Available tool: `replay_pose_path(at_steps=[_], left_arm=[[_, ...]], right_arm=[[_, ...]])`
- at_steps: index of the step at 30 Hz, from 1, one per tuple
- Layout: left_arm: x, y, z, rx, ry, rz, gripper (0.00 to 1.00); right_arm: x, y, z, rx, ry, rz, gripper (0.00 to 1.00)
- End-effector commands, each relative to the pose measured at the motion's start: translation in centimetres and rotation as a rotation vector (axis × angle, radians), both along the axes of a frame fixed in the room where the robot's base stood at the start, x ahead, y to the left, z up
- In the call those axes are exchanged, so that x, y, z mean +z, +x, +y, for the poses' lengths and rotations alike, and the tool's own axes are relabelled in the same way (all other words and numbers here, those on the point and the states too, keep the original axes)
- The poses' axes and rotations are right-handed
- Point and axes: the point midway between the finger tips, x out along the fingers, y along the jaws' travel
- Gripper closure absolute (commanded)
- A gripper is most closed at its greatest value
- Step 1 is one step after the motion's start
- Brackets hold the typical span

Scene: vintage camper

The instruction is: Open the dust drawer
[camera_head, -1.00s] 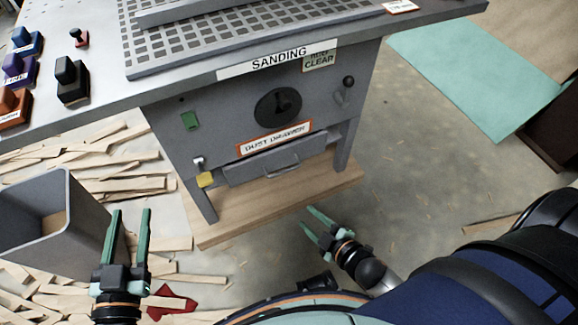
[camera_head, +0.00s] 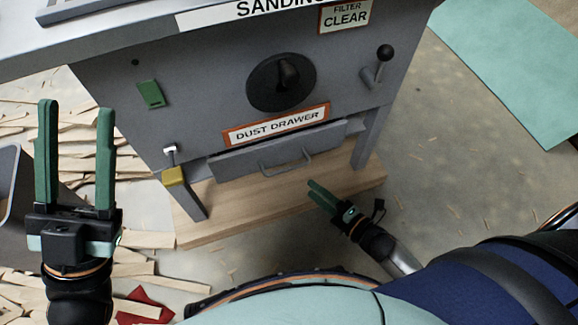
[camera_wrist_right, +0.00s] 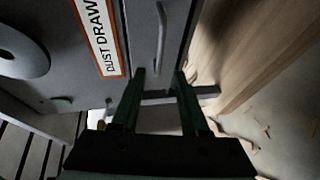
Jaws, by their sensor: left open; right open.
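The dust drawer (camera_head: 235,162) is a grey front low on the sanding table's cabinet, under an orange-framed "DUST DRAWER" label (camera_head: 276,125). It has a thin grey bar handle (camera_head: 287,162). In the right wrist view the handle (camera_wrist_right: 161,40) lies ahead of the fingers, apart from them. My right gripper (camera_head: 318,192) is open and empty, just below and right of the handle; its fingers also show in the right wrist view (camera_wrist_right: 158,95). My left gripper (camera_head: 77,110) is open and empty at the left, well away from the drawer.
A yellow-tipped latch (camera_head: 173,176) sits left of the drawer. A round black dial (camera_head: 281,82) and a black-knobbed lever (camera_head: 384,54) are above. A wooden board (camera_head: 230,219) lies beneath. A grey bin (camera_head: 12,190) and wood scraps are at left.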

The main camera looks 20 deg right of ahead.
Motion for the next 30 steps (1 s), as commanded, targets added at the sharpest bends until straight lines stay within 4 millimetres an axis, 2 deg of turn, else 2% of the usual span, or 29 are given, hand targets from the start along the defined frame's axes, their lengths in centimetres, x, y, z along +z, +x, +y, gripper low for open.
replay_pose_path(at_steps=[9, 15, 21, 30], left_arm=[[-2.3, 0.1, -0.2, -0.020, -0.013, 0.020, 0.50], [-3.4, 0.2, -0.3, -0.028, -0.016, 0.030, 0.50], [-3.9, 0.2, -0.3, -0.025, -0.008, 0.029, 0.50], [-3.9, 0.2, -0.4, -0.024, -0.006, 0.030, 0.50]], right_arm=[[-1.3, 5.7, 2.6, -0.001, 0.003, -0.003, 0.55], [-1.9, 8.7, 4.0, -0.001, 0.002, 0.000, 0.55], [-2.1, 10.0, 4.7, -0.002, 0.003, 0.003, 0.55], [-2.0, 10.2, 4.8, -0.002, 0.003, 0.003, 0.55]])
